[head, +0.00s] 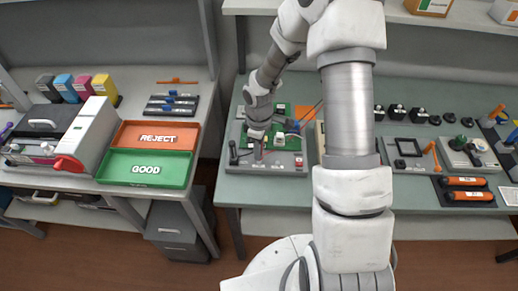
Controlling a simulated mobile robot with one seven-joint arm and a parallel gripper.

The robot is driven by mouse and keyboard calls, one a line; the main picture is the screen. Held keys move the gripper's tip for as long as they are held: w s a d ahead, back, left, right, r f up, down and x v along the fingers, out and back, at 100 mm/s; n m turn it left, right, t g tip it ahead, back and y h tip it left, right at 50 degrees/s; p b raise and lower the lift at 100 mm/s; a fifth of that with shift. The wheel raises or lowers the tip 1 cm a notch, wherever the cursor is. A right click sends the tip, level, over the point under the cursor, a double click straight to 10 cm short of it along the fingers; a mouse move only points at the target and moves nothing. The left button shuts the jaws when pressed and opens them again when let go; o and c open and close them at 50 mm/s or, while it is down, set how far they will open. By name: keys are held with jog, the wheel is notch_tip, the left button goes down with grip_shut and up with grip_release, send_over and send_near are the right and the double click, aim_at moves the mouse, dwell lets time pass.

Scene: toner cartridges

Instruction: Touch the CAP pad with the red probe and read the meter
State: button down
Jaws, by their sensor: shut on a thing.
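My gripper (257,148) points down over the front of a grey test panel (285,170) on the right-hand bench. It is shut on a small upright thing, largely hidden by the fingers. Its colour is too small to tell, so I cannot confirm that it is the red probe. A green circuit board (281,112) lies on the panel just behind the gripper, partly covered by my arm. A black upright handle (233,152) stands left of the gripper. A small red part (299,161) shows at the panel's right. The CAP pad and meter reading cannot be made out.
A red REJECT tray (190,136) and a green GOOD tray (112,166) are on the left bench, beside a grey machine (62,140) and coloured cartridges (82,88). Several black knobs (397,112) and orange-handled tools (468,196) occupy the right bench. A gap separates the benches.

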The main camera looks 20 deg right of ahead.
jog(key=shift+r+p, duration=2.25)
jog(key=shift+r, duration=1)
jog(key=m, duration=0.1)
jog(key=m+b, duration=0.1)
jog(key=m, duration=0.1)
jog(key=shift+s+d+r, duration=0.1)
jog(key=shift+r, duration=0.25)
jog(key=m, duration=0.1)
jog(key=r+m+b, duration=0.1)
jog(key=m, duration=0.1)
jog(key=shift+s+r, duration=0.1)
jog(key=shift+s, duration=0.1)
jog(key=m, duration=0.1)
jog(key=r+m, duration=0.1)
jog(key=m, duration=0.1)
jog(key=s+m+b, duration=0.1)
jog(key=m, duration=0.1)
jog(key=shift+r, duration=0.35)
jog(key=shift+w, duration=0.1)
